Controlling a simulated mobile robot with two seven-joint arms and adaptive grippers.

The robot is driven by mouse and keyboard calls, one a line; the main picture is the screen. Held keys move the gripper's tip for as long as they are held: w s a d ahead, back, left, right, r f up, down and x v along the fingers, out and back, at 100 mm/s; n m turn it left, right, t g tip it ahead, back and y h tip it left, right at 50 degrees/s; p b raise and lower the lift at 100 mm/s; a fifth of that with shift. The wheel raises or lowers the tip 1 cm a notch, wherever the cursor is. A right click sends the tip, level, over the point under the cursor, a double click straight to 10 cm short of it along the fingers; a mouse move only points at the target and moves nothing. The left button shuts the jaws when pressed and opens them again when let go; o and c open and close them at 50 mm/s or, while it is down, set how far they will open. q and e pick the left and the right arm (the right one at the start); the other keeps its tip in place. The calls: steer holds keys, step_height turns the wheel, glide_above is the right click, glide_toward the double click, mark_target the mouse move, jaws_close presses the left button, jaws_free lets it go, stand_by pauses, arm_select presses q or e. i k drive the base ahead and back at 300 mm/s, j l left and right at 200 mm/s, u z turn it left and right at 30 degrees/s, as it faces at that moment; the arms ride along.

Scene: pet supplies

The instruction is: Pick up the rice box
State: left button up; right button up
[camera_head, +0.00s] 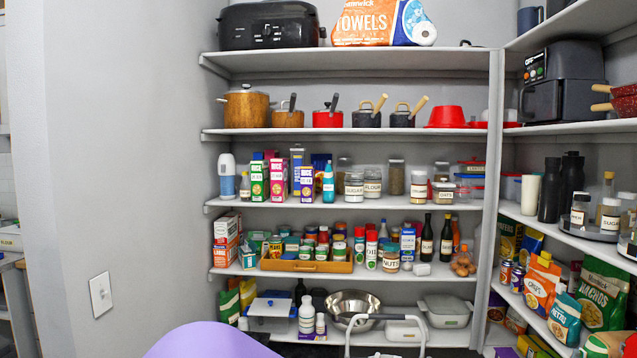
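Several upright boxes stand together on the left part of the middle back shelf. A pink-and-white box (278,181) has a label that seems to read "RICE". A purple box (307,184) to its right bears similar small lettering. A taller blue-purple box (296,168) stands partly hidden between and behind them. A green-and-dark box (257,179) stands just left of the pink-and-white one. The lettering is too small to tell for certain which is the rice box. Neither of my grippers shows in the head view, and nothing touches these boxes.
A blue-and-white bottle (227,176) stands left of the boxes; a teal bottle (328,183) and jars stand right. Pots (246,108) fill the shelf above. A purple rounded surface (207,342) and a silver-and-black frame (386,327) occupy the bottom foreground. Shelves line the right wall.

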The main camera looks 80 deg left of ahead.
mark_target(279, 166)
steer(key=u, duration=2.85)
steer(key=z, duration=3.65)
steer(key=u, duration=3.3)
